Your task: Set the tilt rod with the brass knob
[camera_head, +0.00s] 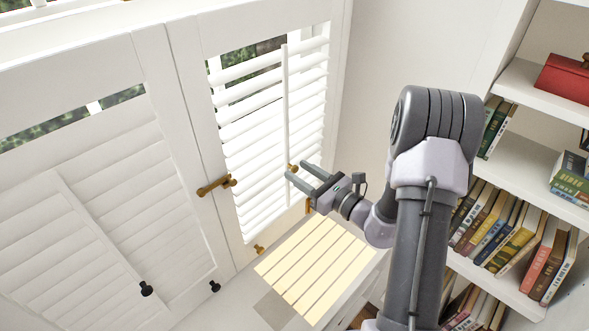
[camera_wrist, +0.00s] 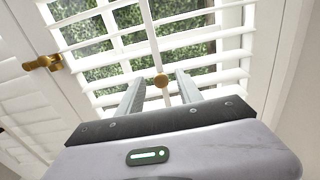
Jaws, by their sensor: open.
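The white tilt rod (camera_head: 286,100) runs up the front of the right shutter panel's louvers (camera_head: 245,115). In the wrist view my gripper (camera_wrist: 160,82) has one finger on each side of the knob, with visible gaps. The louvers are tilted with greenery showing between them.
A brass latch (camera_head: 216,186) sits on the frame left of the panel. The left shutter (camera_head: 85,190) has its own rod and a black knob (camera_head: 146,288). A sunlit patch lies on the surface below. Bookshelves (camera_head: 535,145) stand at the right, beside my arm.

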